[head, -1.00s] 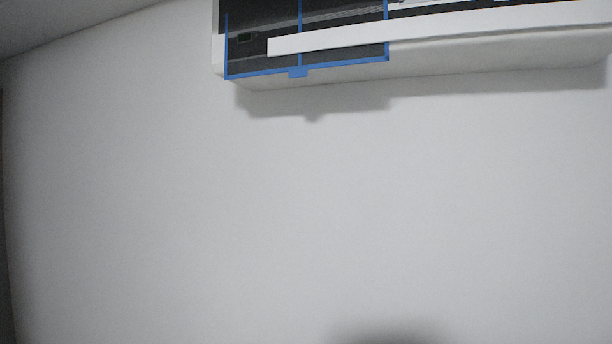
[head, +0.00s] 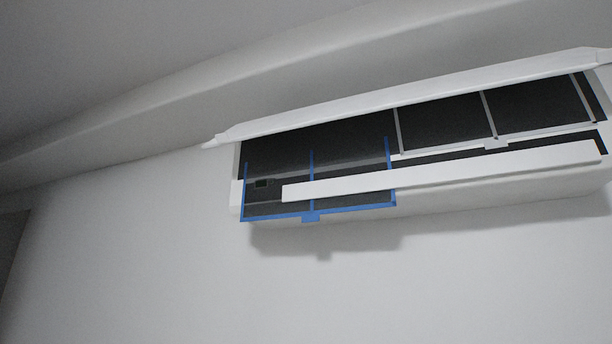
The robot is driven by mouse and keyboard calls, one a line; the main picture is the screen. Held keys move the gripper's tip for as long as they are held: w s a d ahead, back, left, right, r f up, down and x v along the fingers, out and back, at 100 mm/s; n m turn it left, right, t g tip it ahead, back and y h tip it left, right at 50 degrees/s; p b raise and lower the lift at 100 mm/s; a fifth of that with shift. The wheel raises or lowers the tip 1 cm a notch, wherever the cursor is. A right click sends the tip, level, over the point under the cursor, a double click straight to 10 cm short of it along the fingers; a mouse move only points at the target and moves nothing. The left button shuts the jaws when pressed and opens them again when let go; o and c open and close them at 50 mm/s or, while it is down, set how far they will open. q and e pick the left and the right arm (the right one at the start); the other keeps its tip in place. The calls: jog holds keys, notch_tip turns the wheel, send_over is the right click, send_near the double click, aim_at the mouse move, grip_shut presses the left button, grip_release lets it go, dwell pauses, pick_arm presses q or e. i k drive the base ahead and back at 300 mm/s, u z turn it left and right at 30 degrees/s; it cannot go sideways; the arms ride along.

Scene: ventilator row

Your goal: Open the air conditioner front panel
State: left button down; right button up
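The air conditioner (head: 420,204) is mounted high on the wall, in the right half of the head view. Its white front panel (head: 400,98) is raised and tilted outward along the top, with the dark inside showing below it. A filter with a blue frame (head: 311,180) sits at the left of the opening, its lower edge and tab showing at the bottom. A second filter with a light frame (head: 487,115) is at the right. A long white flap (head: 440,172) crosses the lower front. Neither of my grippers is in view.
The pale wall (head: 300,300) below the unit is bare and clear. The ceiling (head: 120,70) and a ledge-like band (head: 300,80) run above the unit, close over the raised panel.

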aim_at(578, 59)
jog(key=z, duration=1.3)
jog(key=i, duration=0.35)
jog(key=u, duration=1.2)
